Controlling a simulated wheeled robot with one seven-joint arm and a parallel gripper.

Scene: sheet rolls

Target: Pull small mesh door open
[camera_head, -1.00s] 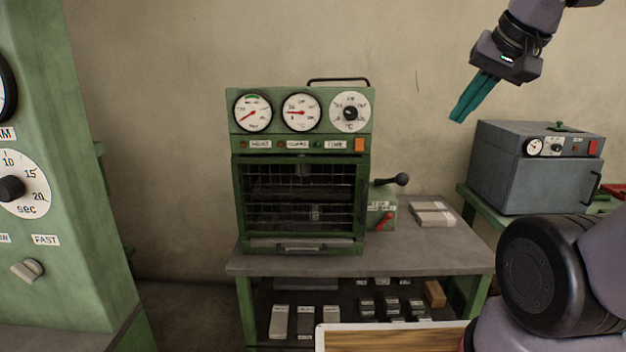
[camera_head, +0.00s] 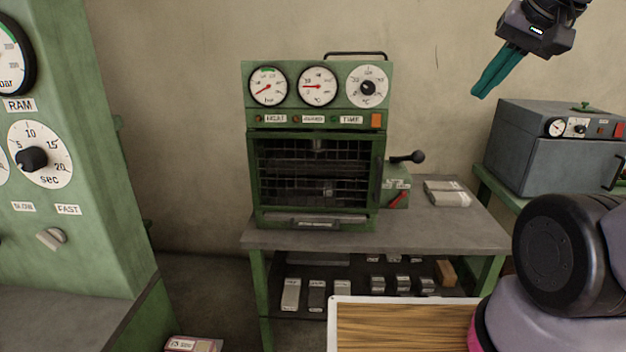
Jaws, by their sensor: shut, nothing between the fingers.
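The small mesh door (camera_head: 300,172) is on the front of a green machine (camera_head: 316,97) with three dials, standing on a grey-topped table. The door looks closed, with dark wire mesh in a green frame. A dark vertical bar, perhaps its handle, runs along its right edge. My gripper (camera_head: 484,90) is at the upper right, raised in front of the wall, with teal fingers pointing down and left. The fingers are together and empty. They are well apart from the door, above and to its right.
A black-knobbed lever (camera_head: 407,158) sticks out right of the machine. A paper stack (camera_head: 447,193) lies on the grey table (camera_head: 470,230). A grey box oven (camera_head: 560,150) stands at right. A tall green machine (camera_head: 80,170) fills the left. A wood-topped board (camera_head: 405,325) is in front.

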